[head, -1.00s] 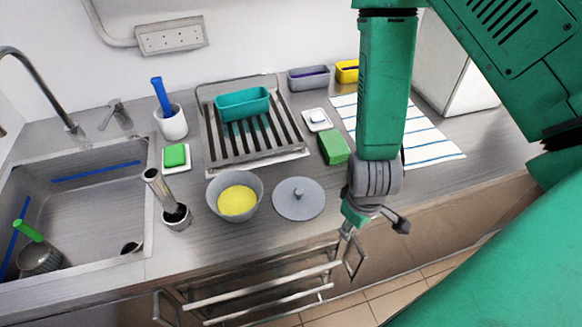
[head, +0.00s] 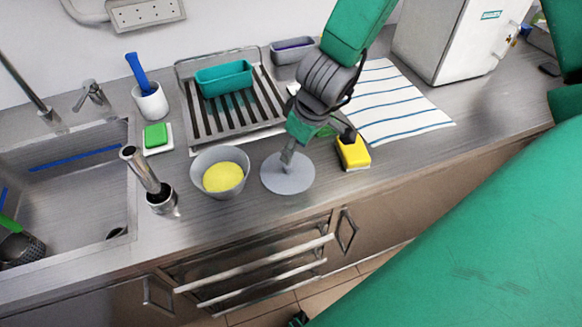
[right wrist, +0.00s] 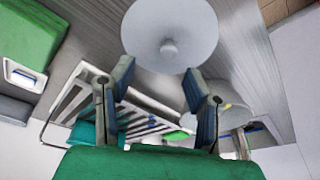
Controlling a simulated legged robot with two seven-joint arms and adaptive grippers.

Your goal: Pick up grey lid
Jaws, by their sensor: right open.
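The grey lid (head: 287,180) is a flat round disc with a small knob, lying on the steel counter to the right of the grey bowl (head: 207,160). My right gripper (head: 317,146) is above the lid's right side, fingers apart and empty. One finger overlaps the knob in the head view and partly hides it; the other is near a yellow block. In the right wrist view the lid (right wrist: 150,25) and its knob show beyond the open fingers (right wrist: 158,80), with nothing between them. My left gripper is not in view.
The yellow block (head: 355,153) lies right of the lid. The bowl holds yellow contents. A dish rack (head: 253,135) with a teal tray (head: 224,77) stands behind. A striped cloth (head: 395,105) lies to the right. The counter's front edge is close to the lid.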

